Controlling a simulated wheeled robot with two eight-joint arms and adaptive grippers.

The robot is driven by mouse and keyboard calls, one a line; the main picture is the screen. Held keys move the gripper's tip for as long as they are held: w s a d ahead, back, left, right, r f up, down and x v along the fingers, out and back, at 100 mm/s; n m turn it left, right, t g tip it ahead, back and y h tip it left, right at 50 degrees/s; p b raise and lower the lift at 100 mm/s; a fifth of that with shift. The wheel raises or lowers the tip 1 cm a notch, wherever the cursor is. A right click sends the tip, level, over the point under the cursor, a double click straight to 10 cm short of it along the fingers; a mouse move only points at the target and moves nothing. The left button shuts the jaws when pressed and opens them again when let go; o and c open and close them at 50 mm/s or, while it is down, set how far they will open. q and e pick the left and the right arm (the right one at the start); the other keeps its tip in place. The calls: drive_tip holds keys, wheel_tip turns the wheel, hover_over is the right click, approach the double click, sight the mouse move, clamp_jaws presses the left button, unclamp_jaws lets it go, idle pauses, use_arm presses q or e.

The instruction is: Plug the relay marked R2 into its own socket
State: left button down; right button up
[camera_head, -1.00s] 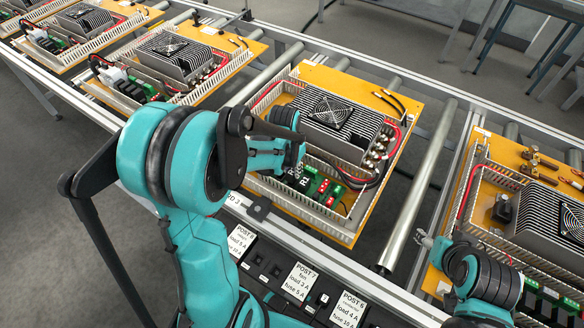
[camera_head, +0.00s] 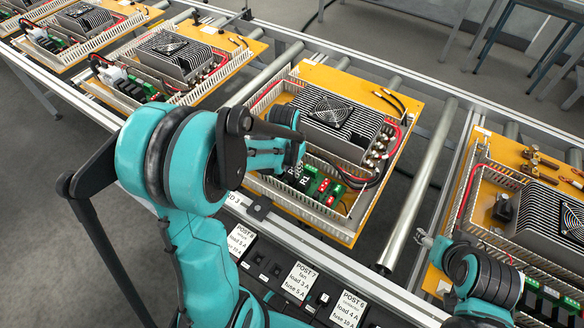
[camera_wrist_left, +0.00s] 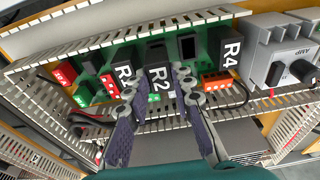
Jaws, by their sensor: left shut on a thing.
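The relay marked R2 (camera_wrist_left: 159,92) is a dark block with a white label in the left wrist view, on or just over the green socket board (camera_wrist_left: 140,57). My left gripper (camera_wrist_left: 158,80) is shut on it, one finger on each side. The relay marked R1 (camera_wrist_left: 124,72) stands close at its left and the one marked R4 (camera_wrist_left: 229,48) farther right. I cannot tell whether R2 is fully seated; its lower side is hidden. In the head view my left gripper (camera_head: 296,155) is over the board. My right gripper (camera_head: 430,243) is small, at the right panel's edge.
A slotted wiring duct (camera_wrist_left: 110,40) runs behind the relays, with another in front. A finned heatsink with fan (camera_head: 330,110) stands behind the board on the yellow panel (camera_head: 405,105). Labelled fuse posts (camera_head: 298,285) line the front rail. A bare roller (camera_head: 425,185) separates the panels.

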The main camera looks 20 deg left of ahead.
use_arm(q)
drive_tip(key=shift+f+b, duration=0.95)
idle(1.5)
drive_tip(key=c, duration=1.5)
unclamp_jaws()
drive_tip(key=shift+r+p, duration=2)
drive_tip(key=shift+r, duration=0.5)
drive_tip(key=o, duration=0.5)
drive_tip(key=shift+o, duration=0.2)
